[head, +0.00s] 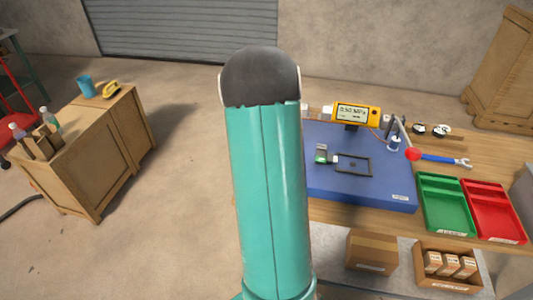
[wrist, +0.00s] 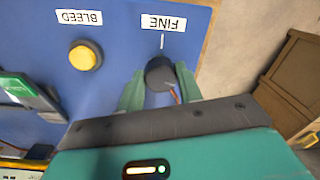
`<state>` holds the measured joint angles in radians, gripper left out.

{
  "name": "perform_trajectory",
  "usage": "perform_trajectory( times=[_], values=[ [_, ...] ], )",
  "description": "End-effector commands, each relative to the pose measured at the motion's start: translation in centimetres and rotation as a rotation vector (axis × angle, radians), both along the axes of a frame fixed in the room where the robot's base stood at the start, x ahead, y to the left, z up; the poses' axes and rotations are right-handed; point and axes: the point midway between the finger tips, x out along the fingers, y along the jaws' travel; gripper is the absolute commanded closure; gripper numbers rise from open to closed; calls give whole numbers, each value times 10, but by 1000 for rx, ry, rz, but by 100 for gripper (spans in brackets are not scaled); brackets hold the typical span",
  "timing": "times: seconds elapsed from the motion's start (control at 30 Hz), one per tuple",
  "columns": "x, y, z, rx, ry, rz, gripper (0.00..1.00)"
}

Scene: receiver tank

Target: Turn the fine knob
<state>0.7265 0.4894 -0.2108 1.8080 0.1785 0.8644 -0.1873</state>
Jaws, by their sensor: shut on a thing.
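In the wrist view, the fine knob (wrist: 158,72) is a round black knob on a blue panel (wrist: 118,45). A white label reading FINE (wrist: 164,24) appears upside down beyond it, with a short white mark between them. My gripper (wrist: 160,86) is shut on the fine knob, one teal finger on each side. A thin reddish line shows on the knob's near side. In the head view, my arm hides the knob and gripper; part of the blue panel shows to its right.
A yellow bleed knob (wrist: 85,57) sits left of the fine knob, apart from my fingers. In the head view, a yellow digital gauge (head: 356,114) stands at the panel's back. Green (head: 446,205) and red (head: 495,212) trays lie right of the panel. A wooden cabinet (head: 80,150) stands far left.

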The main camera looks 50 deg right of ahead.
Motion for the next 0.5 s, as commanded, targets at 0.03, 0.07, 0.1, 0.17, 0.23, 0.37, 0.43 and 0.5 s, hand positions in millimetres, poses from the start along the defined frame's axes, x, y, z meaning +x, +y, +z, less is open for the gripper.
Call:
perform_trajectory(
  times=[0.03, 0.07, 0.1, 0.17, 0.23, 0.37, 0.43, 0.5],
  values=[
    [1, 0, 2, -3, -2, -38, 87],
    [2, 0, 2, -3, -2, -63, 87],
    [2, 0, 2, -3, -2, -95, 87],
    [1, 0, 2, -2, -3, -141, 87],
    [2, 0, 2, -2, -3, -187, 87],
    [1, 0, 2, -3, -2, -258, 87],
    [1, 0, 2, -2, -3, -286, 87],
    [1, 0, 2, -2, -3, -308, 87]
  ],
)
